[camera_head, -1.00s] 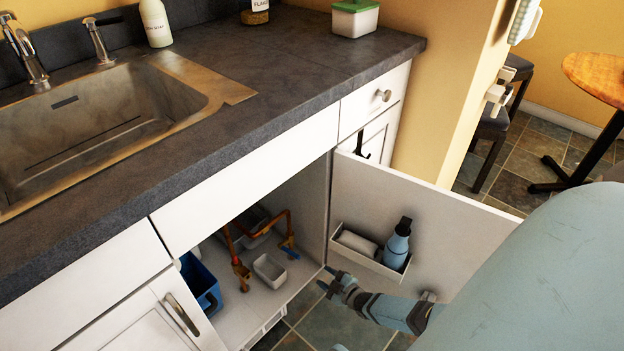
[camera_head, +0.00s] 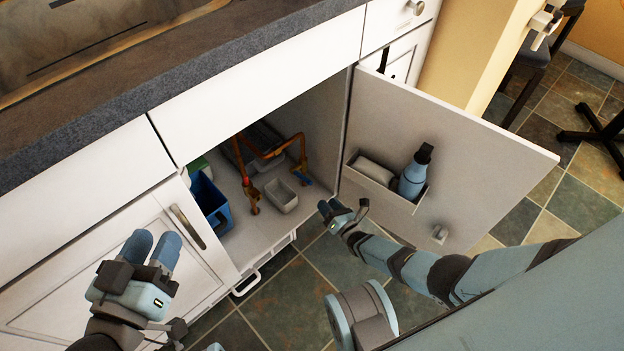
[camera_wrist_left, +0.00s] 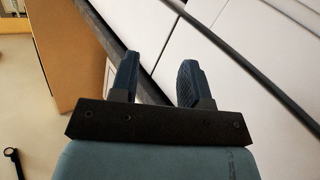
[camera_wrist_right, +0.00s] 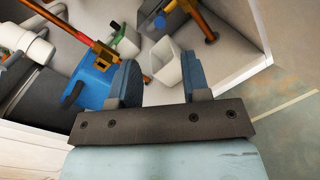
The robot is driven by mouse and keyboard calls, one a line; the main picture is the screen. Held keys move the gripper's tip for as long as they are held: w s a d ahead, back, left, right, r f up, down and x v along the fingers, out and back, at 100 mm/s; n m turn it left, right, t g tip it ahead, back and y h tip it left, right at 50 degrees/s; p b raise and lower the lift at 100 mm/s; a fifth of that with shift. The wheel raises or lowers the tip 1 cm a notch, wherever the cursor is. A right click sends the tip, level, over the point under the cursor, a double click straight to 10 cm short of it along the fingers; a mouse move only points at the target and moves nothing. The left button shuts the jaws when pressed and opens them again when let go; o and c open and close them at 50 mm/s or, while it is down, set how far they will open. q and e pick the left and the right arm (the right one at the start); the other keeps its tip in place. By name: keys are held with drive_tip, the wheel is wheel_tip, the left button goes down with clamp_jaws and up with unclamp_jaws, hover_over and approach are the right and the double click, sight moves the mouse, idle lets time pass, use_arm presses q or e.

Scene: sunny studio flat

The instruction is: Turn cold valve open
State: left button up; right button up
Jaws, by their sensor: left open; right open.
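The cold valve is the small blue handle (camera_head: 307,180) at the foot of the right copper pipe inside the open sink cabinet. A blue part that looks like it shows near the top of the right wrist view (camera_wrist_right: 160,19). My right gripper (camera_head: 338,212) is open and empty in front of the cabinet opening, to the right of and apart from the valve. In the right wrist view, its fingers (camera_wrist_right: 160,82) point into the cabinet. My left gripper (camera_head: 153,247) is open and empty in front of the closed left door; its fingers also show in the left wrist view (camera_wrist_left: 158,78).
A second valve (camera_head: 250,192) with reddish parts stands left of the cold one. A blue bin (camera_head: 208,205) and a small white container (camera_head: 281,196) share the cabinet floor. The open door (camera_head: 450,140) with a bottle (camera_head: 414,173) in its rack borders the right arm.

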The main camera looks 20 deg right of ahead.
drive_tip(key=b, duration=0.3)
approach(307, 179)
drive_tip(key=w, duration=0.3)
drive_tip(key=w+b, duration=0.1)
drive_tip(key=w, duration=0.1)
drive_tip(key=w+a+b, duration=0.1)
drive_tip(key=w+f, duration=0.1)
drive_tip(key=w, duration=0.1)
drive_tip(key=shift+w+a+b, duration=0.2)
drive_tip(key=shift+w+b, duration=0.15)
drive_tip(key=shift+b, duration=0.05)
use_arm(q)
drive_tip(key=shift+w+a+r+m+t+h, duration=0.1)
drive_tip(key=shift+w+a+m+t+h, duration=0.3)
drive_tip(key=shift+w+m, duration=0.5)
drive_tip(key=shift+w+a+m+t+h, duration=0.2)
drive_tip(key=shift+w+a+m+t, duration=0.35)
drive_tip(key=shift+m, duration=0.65)
use_arm(e)
drive_tip(key=shift+w+a+r, duration=0.15)
drive_tip(key=shift+w+r, duration=0.05)
drive_tip(key=shift+w, duration=0.55)
clamp_jaws()
